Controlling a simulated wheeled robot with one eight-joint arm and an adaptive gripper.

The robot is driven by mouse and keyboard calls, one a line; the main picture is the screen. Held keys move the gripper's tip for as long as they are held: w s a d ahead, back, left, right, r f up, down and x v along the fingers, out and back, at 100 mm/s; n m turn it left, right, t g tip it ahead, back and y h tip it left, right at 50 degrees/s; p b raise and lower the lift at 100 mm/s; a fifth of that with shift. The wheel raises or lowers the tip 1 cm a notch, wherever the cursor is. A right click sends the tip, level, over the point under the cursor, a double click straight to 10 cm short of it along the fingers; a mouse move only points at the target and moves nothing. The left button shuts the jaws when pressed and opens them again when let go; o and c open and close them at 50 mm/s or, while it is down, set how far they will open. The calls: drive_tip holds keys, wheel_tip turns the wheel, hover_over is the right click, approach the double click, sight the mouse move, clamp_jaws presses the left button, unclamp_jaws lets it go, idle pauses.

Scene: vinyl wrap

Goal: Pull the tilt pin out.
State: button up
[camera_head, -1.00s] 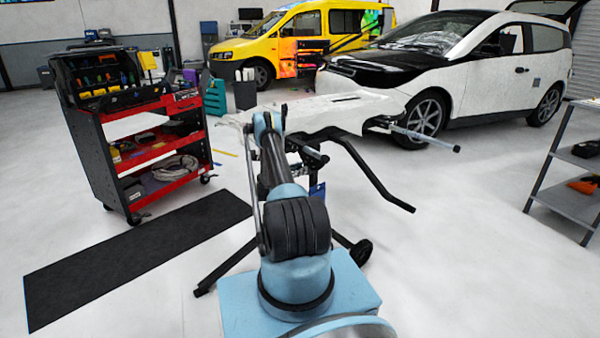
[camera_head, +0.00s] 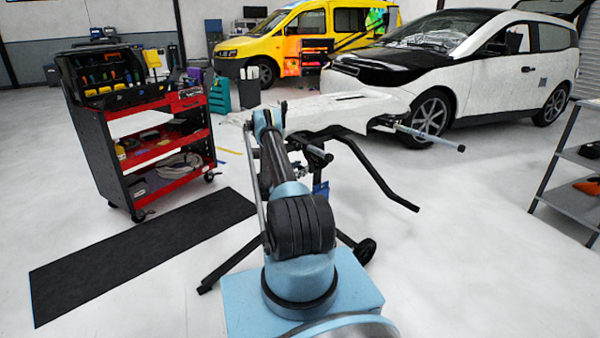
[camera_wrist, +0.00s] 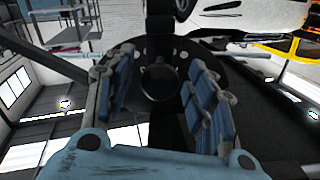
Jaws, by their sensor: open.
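The black stand (camera_head: 375,180) stands on the floor beyond my arm, with a white panel (camera_head: 340,106) on top and a grey bar (camera_head: 436,138) sticking out to the right. I cannot make out the tilt pin clearly; my arm covers part of the stand. A small blue part (camera_head: 320,188) shows on the stand's post. In the wrist view my gripper (camera_wrist: 162,100) is open, its blue-padded fingers apart on both sides of a dark round part (camera_wrist: 160,82). I cannot tell whether that part is on my gripper or on the stand.
A red and black tool cart (camera_head: 150,155) stands left, beside a black floor mat (camera_head: 140,255). A white car (camera_head: 480,80) and a yellow van (camera_head: 300,40) are behind. A grey shelf (camera_head: 570,200) stands right. The floor between stand and shelf is clear.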

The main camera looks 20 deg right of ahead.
drive_tip(key=v, duration=1.2)
